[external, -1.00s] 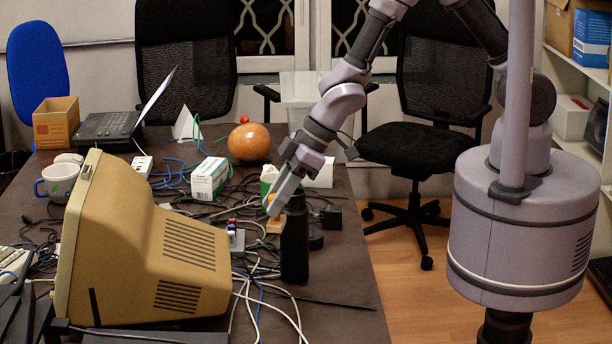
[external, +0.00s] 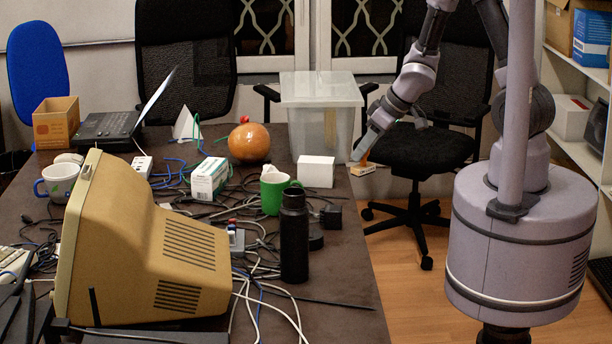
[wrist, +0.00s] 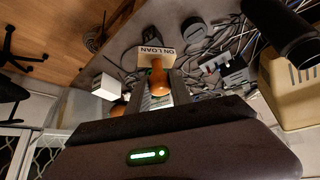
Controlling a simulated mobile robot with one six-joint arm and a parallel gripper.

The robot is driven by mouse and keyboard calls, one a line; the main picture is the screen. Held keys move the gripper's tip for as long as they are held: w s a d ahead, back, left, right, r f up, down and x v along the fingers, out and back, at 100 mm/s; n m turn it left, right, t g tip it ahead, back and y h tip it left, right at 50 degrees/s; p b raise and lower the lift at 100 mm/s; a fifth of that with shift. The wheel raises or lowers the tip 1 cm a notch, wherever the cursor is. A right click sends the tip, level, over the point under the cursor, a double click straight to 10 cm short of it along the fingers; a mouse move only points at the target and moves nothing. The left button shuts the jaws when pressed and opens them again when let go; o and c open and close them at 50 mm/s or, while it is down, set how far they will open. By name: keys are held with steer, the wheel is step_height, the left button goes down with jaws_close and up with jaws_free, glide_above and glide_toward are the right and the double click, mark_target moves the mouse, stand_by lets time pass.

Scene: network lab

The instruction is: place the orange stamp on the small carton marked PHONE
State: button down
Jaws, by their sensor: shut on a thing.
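My gripper (external: 364,153) is shut on the orange stamp (external: 362,170) and holds it raised by the table's right edge. In the wrist view the stamp's orange handle (wrist: 157,78) is between my fingers, and its pale base reads ON LOAN. No carton shows a readable PHONE mark. A small plain white box (external: 316,171) stands just left of the stamp, apart from it; it also shows in the wrist view (wrist: 105,86). A white and green carton (external: 209,179) stands further left among cables.
A green mug (external: 277,190) and a black bottle (external: 294,238) stand in front of the white box. A clear bin (external: 321,118) is behind it. An orange round object (external: 249,143), a brown box (external: 55,122) and a beige monitor (external: 150,245) are to the left. Cables cover the middle.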

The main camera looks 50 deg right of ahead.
steer(key=s+d+f+m+h+b, duration=0.2)
steer(key=d+f+m+b, duration=0.1)
steer(key=d, duration=0.6)
steer(key=m+h+b, duration=0.2)
steer(key=m+b, duration=0.1)
steer(key=m, duration=0.2)
glide_above(327, 159)
step_height(327, 159, down, 2)
step_height(327, 159, down, 4)
steer(key=shift+a+r+b, duration=0.1)
steer(key=shift+r+b, duration=0.05)
steer(key=shift+b, duration=1)
steer(key=shift+r, duration=0.1)
steer(key=shift+s, duration=0.1)
